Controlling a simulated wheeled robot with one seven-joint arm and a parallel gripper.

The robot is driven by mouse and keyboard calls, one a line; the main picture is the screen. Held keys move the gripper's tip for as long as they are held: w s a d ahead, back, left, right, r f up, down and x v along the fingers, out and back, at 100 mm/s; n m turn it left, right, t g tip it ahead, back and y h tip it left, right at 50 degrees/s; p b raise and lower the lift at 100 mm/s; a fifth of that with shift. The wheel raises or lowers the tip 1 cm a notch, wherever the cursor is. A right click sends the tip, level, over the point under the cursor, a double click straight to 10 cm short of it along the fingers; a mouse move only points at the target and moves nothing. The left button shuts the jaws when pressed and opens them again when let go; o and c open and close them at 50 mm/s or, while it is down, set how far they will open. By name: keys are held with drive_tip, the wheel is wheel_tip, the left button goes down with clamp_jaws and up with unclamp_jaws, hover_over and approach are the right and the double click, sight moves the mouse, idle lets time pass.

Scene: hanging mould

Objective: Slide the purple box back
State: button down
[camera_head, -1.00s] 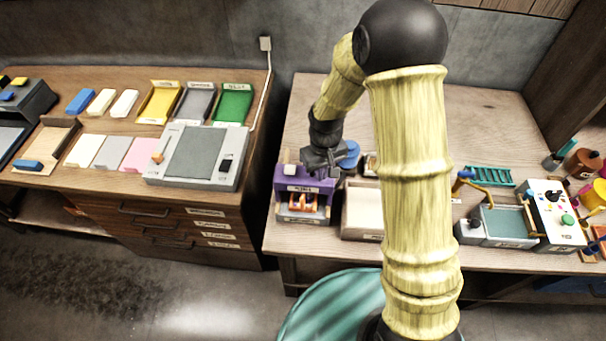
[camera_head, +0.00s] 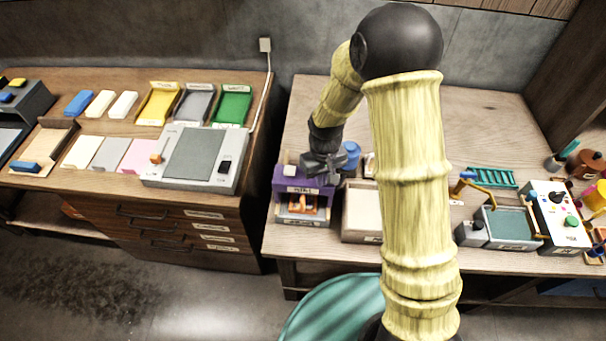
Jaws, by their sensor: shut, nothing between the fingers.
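The purple box (camera_head: 289,184) stands near the front left of the right-hand table. It has a label on its front, a light block on top and an open front with something orange inside, above a grey base (camera_head: 303,216). My gripper (camera_head: 322,171) is shut and empty. It is at the box's upper right side, over its top edge; I cannot tell whether it touches the box. The gripper hides part of the box's right top.
A blue round thing (camera_head: 351,154) is just behind my gripper. A pale open tray (camera_head: 361,232) stands right of the box, partly hidden by my arm. The table behind the box is clear. A gap separates the left cabinet (camera_head: 200,195).

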drive_tip(key=shift+w, duration=0.1)
drive_tip(key=w+r+p, duration=0.1)
drive_tip(key=w+p, duration=0.2)
drive_tip(key=w, duration=1)
drive_tip(key=shift+w+d, duration=0.25)
drive_tip(key=shift+w, duration=0.05)
idle(1.7)
wheel_tip(320, 180, up, 8)
drive_tip(key=p, duration=0.5)
idle(0.8)
idle(0.4)
